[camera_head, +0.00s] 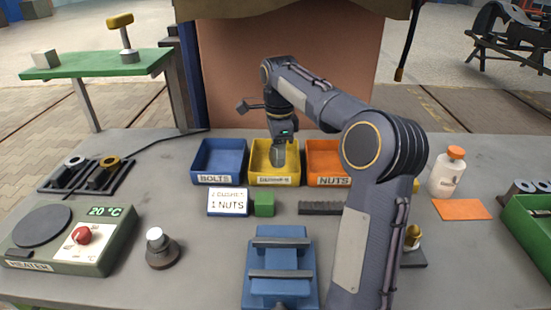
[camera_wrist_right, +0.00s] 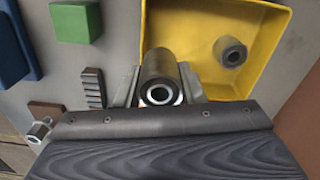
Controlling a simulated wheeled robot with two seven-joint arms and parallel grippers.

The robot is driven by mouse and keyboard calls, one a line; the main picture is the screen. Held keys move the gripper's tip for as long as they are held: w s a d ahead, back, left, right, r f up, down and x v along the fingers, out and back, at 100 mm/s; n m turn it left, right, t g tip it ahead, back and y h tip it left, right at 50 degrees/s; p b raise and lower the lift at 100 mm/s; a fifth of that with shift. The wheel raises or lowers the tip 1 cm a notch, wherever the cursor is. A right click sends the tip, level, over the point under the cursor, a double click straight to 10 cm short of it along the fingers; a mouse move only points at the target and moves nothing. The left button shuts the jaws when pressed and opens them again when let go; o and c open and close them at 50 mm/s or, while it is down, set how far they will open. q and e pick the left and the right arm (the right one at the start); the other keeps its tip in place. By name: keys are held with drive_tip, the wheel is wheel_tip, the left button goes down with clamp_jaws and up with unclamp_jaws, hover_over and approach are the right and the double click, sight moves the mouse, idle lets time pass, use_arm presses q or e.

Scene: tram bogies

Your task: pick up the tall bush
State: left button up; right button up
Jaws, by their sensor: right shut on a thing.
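The tall bush (camera_wrist_right: 158,75) is a grey-brown metal cylinder with a round bore, held between the fingers of my right gripper (camera_wrist_right: 158,90). In the head view the bush (camera_head: 278,155) hangs below the right gripper (camera_head: 282,140), at the yellow bin (camera_head: 260,180). In the wrist view it overlaps the near part of the yellow bin (camera_wrist_right: 275,90); I cannot tell whether it touches the bin. A short grey ring-shaped piece (camera_wrist_right: 230,52) lies in that bin. My left gripper is not in view.
A blue bin (camera_head: 218,160) and an orange bin (camera_head: 325,158) flank the yellow one. A card (camera_head: 228,202), green block (camera_head: 264,204) and ridged strip (camera_head: 320,208) lie in front. A blue fixture (camera_head: 280,260), heater (camera_head: 70,235) and bottle (camera_head: 448,175) stand around.

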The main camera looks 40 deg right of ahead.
drive_tip(key=s+a+r, duration=0.2)
drive_tip(key=s+r, duration=0.5)
drive_tip(key=s, duration=0.4)
drive_tip(key=shift+s+a+r+b, duration=0.15)
drive_tip(key=shift+s+a+b, duration=0.05)
drive_tip(key=shift+a+b, duration=0.2)
